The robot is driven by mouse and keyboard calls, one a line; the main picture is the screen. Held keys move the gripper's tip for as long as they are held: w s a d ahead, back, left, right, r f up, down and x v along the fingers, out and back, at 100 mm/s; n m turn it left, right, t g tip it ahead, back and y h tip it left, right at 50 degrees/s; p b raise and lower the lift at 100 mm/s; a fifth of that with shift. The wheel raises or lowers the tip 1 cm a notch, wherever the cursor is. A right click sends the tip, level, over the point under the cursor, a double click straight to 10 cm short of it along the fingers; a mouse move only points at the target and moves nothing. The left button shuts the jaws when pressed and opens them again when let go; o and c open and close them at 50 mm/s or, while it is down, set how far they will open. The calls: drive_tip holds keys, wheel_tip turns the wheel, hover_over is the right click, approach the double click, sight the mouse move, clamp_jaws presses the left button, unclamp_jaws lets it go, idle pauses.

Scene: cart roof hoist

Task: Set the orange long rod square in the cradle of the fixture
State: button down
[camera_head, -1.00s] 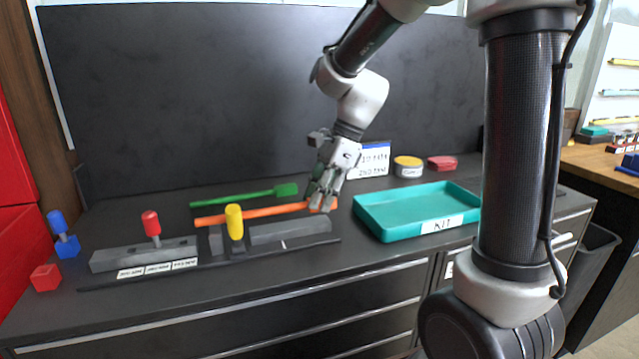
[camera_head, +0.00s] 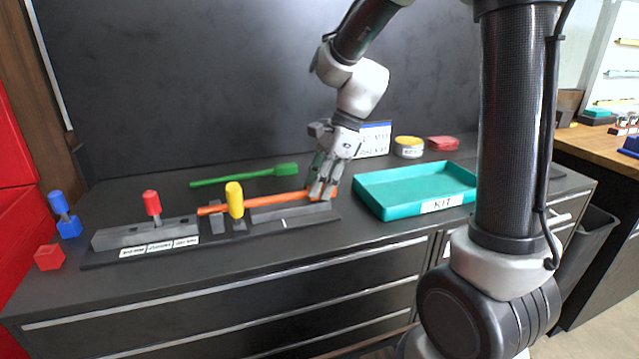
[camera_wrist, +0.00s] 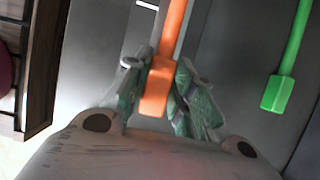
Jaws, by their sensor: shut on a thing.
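The orange long rod (camera_head: 274,199) lies nearly level along the fixture in the head view. My gripper (camera_head: 322,190) is shut on its right end, the thicker head, which also shows in the wrist view (camera_wrist: 158,88) between my fingers (camera_wrist: 160,95). The fixture (camera_head: 290,213) is a dark grey base with a long block at right and upright grey pieces left of it. The rod's left part passes behind the yellow-topped peg (camera_head: 235,200) and over the grey upright (camera_head: 217,217). I cannot tell whether the rod rests in the cradle or hovers just above it.
A green rod (camera_head: 245,176) lies behind the fixture. A red-topped peg (camera_head: 152,203) stands in the left block.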

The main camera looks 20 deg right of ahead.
drive_tip(key=shift+f, duration=0.1)
drive_tip(key=c, duration=1.1)
unclamp_jaws()
drive_tip(key=v, duration=1.2)
drive_tip(key=s+d+n+t+h, duration=0.1)
drive_tip(key=s+d+n, duration=0.2)
drive_tip(key=s+n, duration=0.3)
drive_tip(key=s+d+f+n+t+h, duration=0.1)
drive_tip(key=s+d+n+t+h, duration=0.1)
drive_tip(key=s+n, duration=0.4)
drive_tip(key=s+d+n+t+h, duration=0.1)
drive_tip(key=s+d+n, duration=0.4)
drive_tip(key=s+n, duration=0.1)
drive_tip(key=shift+s+f+h, duration=0.4)
drive_tip(key=shift+s, duration=0.1)
